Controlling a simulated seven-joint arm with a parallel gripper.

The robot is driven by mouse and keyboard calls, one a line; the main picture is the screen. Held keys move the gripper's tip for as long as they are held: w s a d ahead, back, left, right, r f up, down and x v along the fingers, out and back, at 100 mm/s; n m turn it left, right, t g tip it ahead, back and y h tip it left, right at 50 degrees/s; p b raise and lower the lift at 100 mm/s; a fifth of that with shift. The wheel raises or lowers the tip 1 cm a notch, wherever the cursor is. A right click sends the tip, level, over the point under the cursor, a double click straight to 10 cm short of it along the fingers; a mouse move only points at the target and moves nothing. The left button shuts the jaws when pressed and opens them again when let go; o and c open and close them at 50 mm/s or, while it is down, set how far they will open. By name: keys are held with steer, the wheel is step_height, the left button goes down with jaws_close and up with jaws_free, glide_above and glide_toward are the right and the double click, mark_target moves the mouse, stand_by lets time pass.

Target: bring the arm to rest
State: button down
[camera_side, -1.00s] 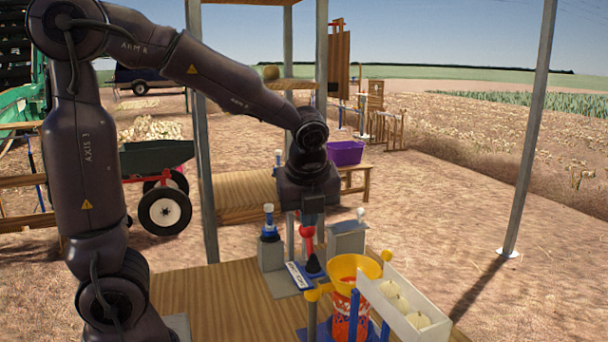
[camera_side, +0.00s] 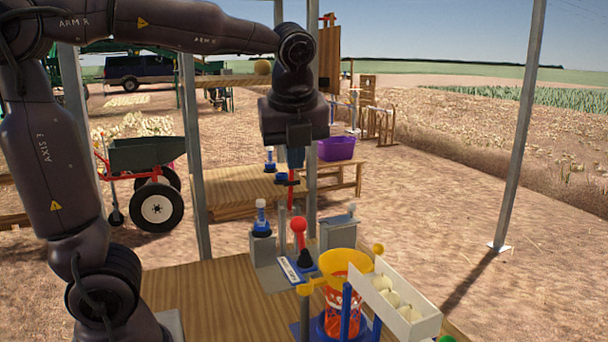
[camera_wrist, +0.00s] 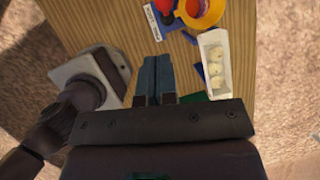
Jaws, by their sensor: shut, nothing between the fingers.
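My gripper (camera_side: 292,158) hangs from the raised wrist in the side view, pointing down above the red-knobbed lever (camera_side: 299,230). It is shut and empty, and there is a gap between it and the things below. In the wrist view its two blue-grey fingers (camera_wrist: 155,75) lie together over bare wooden table (camera_wrist: 105,22). The arm touches nothing that I can see.
A yellow funnel (camera_side: 346,262) sits over a red mesh bag (camera_side: 342,310). Right of it is a white tray (camera_side: 420,325) of pale onions. The table's left part is clear.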

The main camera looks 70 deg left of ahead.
steer(key=s+d+f+n+t+h, duration=0.4)
steer(key=s+d+n, duration=0.3)
steer(key=n, duration=1.2)
steer(key=shift+s+d+f+n, duration=0.4)
steer(key=shift+s+f, duration=0.3)
steer(key=shift+s, duration=0.05)
